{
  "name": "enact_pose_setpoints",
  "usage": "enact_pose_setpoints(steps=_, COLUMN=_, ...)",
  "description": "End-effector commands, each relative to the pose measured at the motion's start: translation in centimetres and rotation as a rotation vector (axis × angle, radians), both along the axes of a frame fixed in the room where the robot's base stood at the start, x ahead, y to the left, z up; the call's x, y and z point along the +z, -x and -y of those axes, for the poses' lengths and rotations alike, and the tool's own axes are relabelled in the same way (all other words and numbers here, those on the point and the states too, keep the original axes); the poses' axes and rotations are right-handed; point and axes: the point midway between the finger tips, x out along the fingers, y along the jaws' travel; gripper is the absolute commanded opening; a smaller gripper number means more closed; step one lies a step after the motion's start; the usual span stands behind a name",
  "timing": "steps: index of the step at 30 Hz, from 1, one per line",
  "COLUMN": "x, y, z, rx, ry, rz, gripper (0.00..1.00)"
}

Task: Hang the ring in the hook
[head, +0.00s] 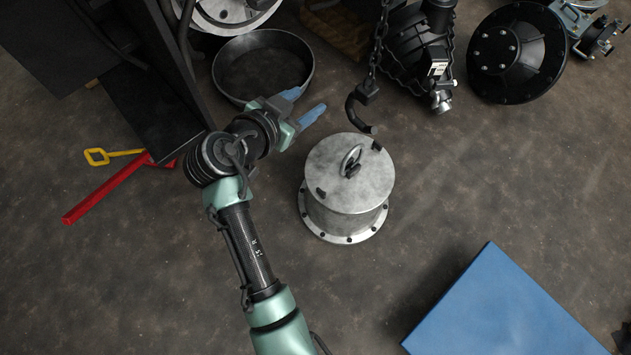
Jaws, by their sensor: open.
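The ring (350,160) is a metal loop standing up from the middle of the lid of a grey metal cylinder (343,215) with a bolted flange at its base. The dark hook (358,107) hangs from a chain (379,40) just above and behind the ring, apart from it. My gripper (303,105) is open and empty, with blue fingers pointing up and right. It is left of the hook and up and left of the ring. Nothing is between its fingers.
A round dark pan (262,68) lies behind my gripper. Black machine parts (413,50) and a black round housing (515,52) are at the back right. A blue panel (503,310) is at the lower right. A red bar (105,190) lies left. The floor right of the cylinder is clear.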

Motion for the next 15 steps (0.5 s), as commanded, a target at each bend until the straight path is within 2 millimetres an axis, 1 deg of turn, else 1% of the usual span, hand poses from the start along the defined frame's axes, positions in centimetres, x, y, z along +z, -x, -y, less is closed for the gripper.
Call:
enact_pose_setpoints(steps=1, x=-5.0, y=0.8, z=0.1, rx=-0.027, ry=0.011, rz=-0.028, gripper=0.55)
enact_pose_setpoints(steps=2, x=-6.8, y=1.3, z=0.3, rx=-0.046, ry=0.018, rz=-0.039, gripper=0.55)
enact_pose_setpoints(steps=3, x=-9.0, y=2.0, z=0.4, rx=-0.070, ry=0.026, rz=-0.055, gripper=0.55)
enact_pose_setpoints(steps=6, x=-13.8, y=3.5, z=0.9, rx=-0.125, ry=0.049, rz=-0.083, gripper=0.55)
enact_pose_setpoints(steps=9, x=-17.3, y=4.9, z=1.3, rx=-0.167, ry=0.072, rz=-0.099, gripper=0.55)
enact_pose_setpoints(steps=10, x=-18.0, y=5.2, z=1.4, rx=-0.178, ry=0.079, rz=-0.103, gripper=0.55)
enact_pose_setpoints(steps=12, x=-19.3, y=5.7, z=1.6, rx=-0.195, ry=0.090, rz=-0.108, gripper=0.55)
enact_pose_setpoints(steps=15, x=-20.1, y=6.2, z=1.7, rx=-0.211, ry=0.099, rz=-0.110, gripper=0.55)
